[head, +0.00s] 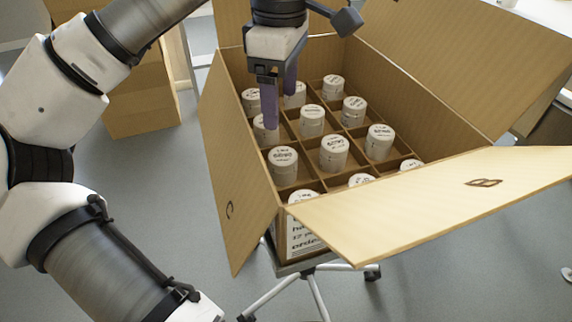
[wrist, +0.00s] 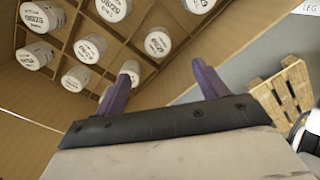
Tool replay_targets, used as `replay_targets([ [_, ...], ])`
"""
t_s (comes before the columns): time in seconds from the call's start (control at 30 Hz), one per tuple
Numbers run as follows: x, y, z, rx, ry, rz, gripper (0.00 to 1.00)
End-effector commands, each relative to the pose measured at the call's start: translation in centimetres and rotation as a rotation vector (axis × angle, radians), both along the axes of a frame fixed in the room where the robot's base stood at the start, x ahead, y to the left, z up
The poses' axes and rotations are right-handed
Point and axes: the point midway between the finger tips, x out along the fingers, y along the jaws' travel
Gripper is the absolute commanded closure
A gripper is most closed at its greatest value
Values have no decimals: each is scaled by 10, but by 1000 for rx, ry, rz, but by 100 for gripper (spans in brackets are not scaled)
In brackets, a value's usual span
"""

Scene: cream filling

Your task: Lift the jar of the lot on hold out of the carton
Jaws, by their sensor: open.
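The open cardboard carton (head: 245,200) holds several white jars in a brown divider grid, each with a printed lid. The small lid print is too unclear for me to tell which lot is on hold. My gripper (head: 281,108) is open and empty, its purple fingers pointing down over the carton's back-left part. The fingers partly cover a jar (head: 294,95) in the back row and a jar (head: 262,132) in the row before it. In the wrist view, one jar (wrist: 130,69) shows beside the left fingertip and another (wrist: 157,42) lies beyond the gap between the fingers.
The carton's flaps stand open; the front flap (head: 430,205) hides part of the front jars. A printed sheet (head: 301,237) on the carton's front is partly covered. The carton rests on a wheeled stand (head: 315,280). Another cardboard box (head: 140,100) stands behind left.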

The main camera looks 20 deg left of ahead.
Motion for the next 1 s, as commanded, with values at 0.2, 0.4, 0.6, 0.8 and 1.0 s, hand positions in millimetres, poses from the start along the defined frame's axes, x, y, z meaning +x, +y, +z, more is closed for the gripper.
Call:
replay_targets([
  [0.2,0,-1,-47,-3,0,-2,28],
  [0.4,0,-1,-65,-5,-2,-2,28],
  [0.6,1,-1,-79,-5,-1,-2,28],
  [0.8,3,-1,-110,-6,-2,-3,28],
  [1.0,3,-1,-118,-5,-3,-3,28],
])
